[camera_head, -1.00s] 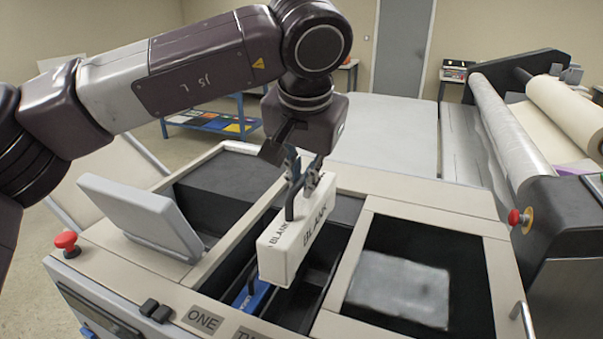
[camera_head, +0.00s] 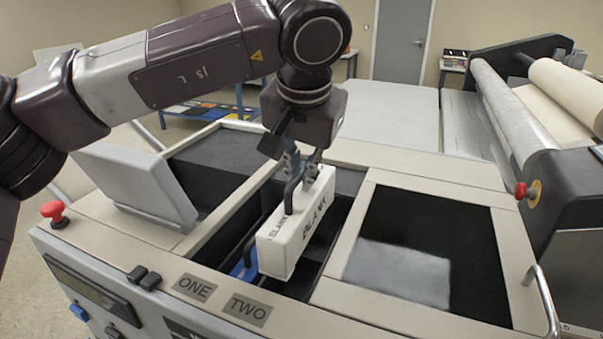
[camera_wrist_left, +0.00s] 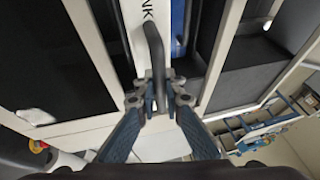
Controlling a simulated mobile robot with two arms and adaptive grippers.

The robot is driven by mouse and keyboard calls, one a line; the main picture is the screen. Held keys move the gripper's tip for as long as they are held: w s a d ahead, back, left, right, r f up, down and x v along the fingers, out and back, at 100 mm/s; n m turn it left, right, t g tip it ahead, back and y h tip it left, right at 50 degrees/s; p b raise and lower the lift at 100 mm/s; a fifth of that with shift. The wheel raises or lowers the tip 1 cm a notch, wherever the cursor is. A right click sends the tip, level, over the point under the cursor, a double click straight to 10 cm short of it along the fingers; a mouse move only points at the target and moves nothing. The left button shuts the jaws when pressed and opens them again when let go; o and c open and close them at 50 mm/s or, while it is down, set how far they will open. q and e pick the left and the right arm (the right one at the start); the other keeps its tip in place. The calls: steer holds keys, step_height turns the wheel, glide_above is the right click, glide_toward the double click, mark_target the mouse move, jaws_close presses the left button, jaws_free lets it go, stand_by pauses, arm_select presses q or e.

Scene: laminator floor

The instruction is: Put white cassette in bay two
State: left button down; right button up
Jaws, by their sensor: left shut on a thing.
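The white cassette (camera_head: 303,232), marked BLANK, hangs upright by its dark handle from my left gripper (camera_head: 303,180). The gripper is shut on that handle; the left wrist view shows its fingers (camera_wrist_left: 158,97) closed around it. The cassette is above or partly in the open slot behind the label TWO (camera_head: 248,310); I cannot tell how deep its lower end is. A blue cassette (camera_head: 240,268) sits lower in the slot to its left, behind the label ONE (camera_head: 195,288), mostly hidden. My right gripper is not in view.
A raised grey lid (camera_head: 135,185) stands left of the slots. A dark window panel (camera_head: 425,240) with a metal handle (camera_head: 543,300) lies to the right. A red knob (camera_head: 53,210) is at the front left corner. Rollers (camera_head: 515,120) stand at the right.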

mark_target(301, 196)
arm_select(q)
steer(key=shift+f, duration=0.45)
steer(key=shift+s+f+b, duration=0.1)
steer(key=shift+f+b, duration=0.45)
steer(key=shift+b, duration=0.25)
steer(key=shift+f+b, duration=0.95)
steer(key=shift+f, duration=0.15)
step_height(301, 196, down, 10)
steer(key=b, duration=0.5)
steer(key=shift+b, duration=0.4)
steer(key=shift+f+b, duration=0.4)
steer(key=shift+f, duration=0.4)
steer(key=c, duration=2)
jaws_free()
steer(key=shift+o, duration=0.2)
steer(key=shift+f, duration=0.1)
